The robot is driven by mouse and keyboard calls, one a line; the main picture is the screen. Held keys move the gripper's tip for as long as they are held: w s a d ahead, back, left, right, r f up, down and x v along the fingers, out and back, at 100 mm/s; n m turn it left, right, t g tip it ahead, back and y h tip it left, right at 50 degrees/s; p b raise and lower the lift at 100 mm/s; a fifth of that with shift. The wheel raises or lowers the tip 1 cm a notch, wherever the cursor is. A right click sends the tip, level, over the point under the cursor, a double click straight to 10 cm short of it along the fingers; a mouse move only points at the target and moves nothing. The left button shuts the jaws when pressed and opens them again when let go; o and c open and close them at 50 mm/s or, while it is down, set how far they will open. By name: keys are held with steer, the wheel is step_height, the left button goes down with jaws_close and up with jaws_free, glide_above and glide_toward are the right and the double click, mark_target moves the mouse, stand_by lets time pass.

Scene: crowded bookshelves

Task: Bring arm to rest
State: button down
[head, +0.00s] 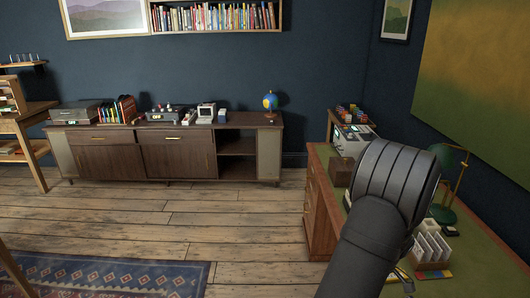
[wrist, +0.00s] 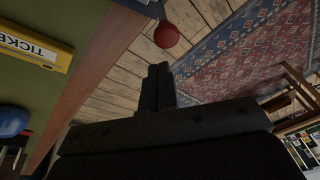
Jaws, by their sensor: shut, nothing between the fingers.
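My gripper (wrist: 157,72) shows in the wrist view with its two dark fingers together and nothing between them. It hangs beside the green-topped desk edge (wrist: 92,75), with plank floor behind it. In the head view, my dark arm rises from the bottom right in front of the desk (head: 320,205); its fingers cannot be made out there.
On the desk are a green lamp (head: 452,158), a white card rack (head: 432,245) and a brown box (head: 341,169). The wrist view shows a yellow ticket box (wrist: 35,45), a red ball-like thing (wrist: 167,35) and a rug (wrist: 245,50). Open floor (head: 255,215) lies left.

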steer(key=shift+w+a+f+g+h, duration=0.2)
steer(key=shift+w+f+g, duration=0.25)
steer(key=shift+g, duration=0.25)
steer(key=shift+w+a+f+g+h, duration=0.1)
steer(key=shift+w+f+g+h, duration=0.1)
steer(key=shift+w+f+g, duration=0.35)
steer(key=shift+s+r, duration=0.1)
steer(key=shift+r, duration=0.1)
steer(key=c, duration=2.1)
jaws_free()
steer(key=o, duration=0.8)
steer(key=s+d+r+m+t+h, duration=0.1)
steer(key=s+d+r+m, duration=0.2)
steer(key=r, duration=0.7)
steer(key=s+r+m+t+h, duration=0.15)
steer(key=r+m, duration=0.35)
steer(key=r, duration=0.5)
steer(key=shift+y, duration=0.25)
steer(key=f, duration=1.7)
steer(key=shift+s+f, duration=0.25)
steer(key=shift+s, duration=0.15)
jaws_close()
